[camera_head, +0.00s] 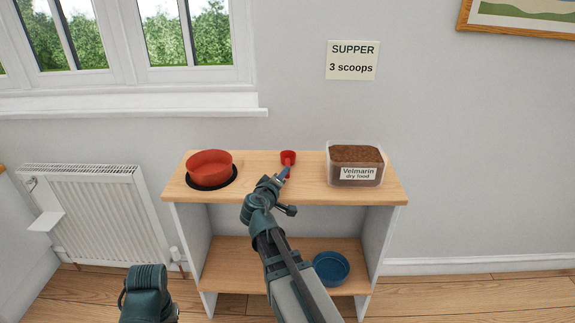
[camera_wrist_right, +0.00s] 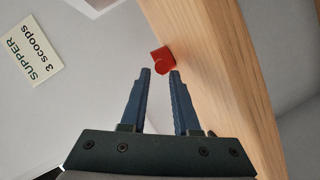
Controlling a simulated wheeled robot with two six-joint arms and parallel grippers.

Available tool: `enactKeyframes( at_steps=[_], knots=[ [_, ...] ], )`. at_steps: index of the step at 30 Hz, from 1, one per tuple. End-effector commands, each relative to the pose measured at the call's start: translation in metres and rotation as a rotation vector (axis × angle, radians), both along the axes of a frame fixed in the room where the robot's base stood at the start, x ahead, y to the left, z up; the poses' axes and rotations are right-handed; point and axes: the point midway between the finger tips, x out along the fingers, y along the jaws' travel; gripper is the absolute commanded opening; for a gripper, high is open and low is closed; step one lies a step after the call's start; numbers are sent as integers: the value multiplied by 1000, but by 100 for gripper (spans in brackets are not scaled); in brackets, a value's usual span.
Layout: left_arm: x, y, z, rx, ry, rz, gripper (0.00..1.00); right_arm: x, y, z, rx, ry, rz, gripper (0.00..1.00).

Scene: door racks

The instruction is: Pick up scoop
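The red scoop (camera_head: 288,157) lies on the top board of the wooden shelf, between the red bowl and the food box. My right gripper (camera_head: 284,173) reaches over the board from the front and is right by the scoop, covering part of it. In the right wrist view the two fingers (camera_wrist_right: 160,72) are apart with a gap between them. The scoop's red cup (camera_wrist_right: 162,58) shows just beyond the fingertips. Whether a handle lies between the fingers is hard to tell. Of my left arm only a dark part shows at the bottom left; its fingers are out of view.
A red bowl (camera_head: 209,168) on a black mat stands left on the top board. A clear box of dry food (camera_head: 356,165) labelled Velmarin stands right. A blue bowl (camera_head: 331,268) is on the lower shelf. A wall note (camera_head: 352,60) reads "SUPPER 3 scoops".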

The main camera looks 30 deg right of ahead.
Motion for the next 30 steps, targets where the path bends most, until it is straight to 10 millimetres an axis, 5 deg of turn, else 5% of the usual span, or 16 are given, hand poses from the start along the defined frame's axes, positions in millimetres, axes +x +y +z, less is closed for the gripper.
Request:
enactKeyframes(
  at_steps=[28,30],
  knots=[
    [0,0,-14,0,0,0,34,36,-41,-14,0,0,1,30],
    [0,0,-14,0,0,0,34,36,-41,-15,0,0,1,17]
  ],
)
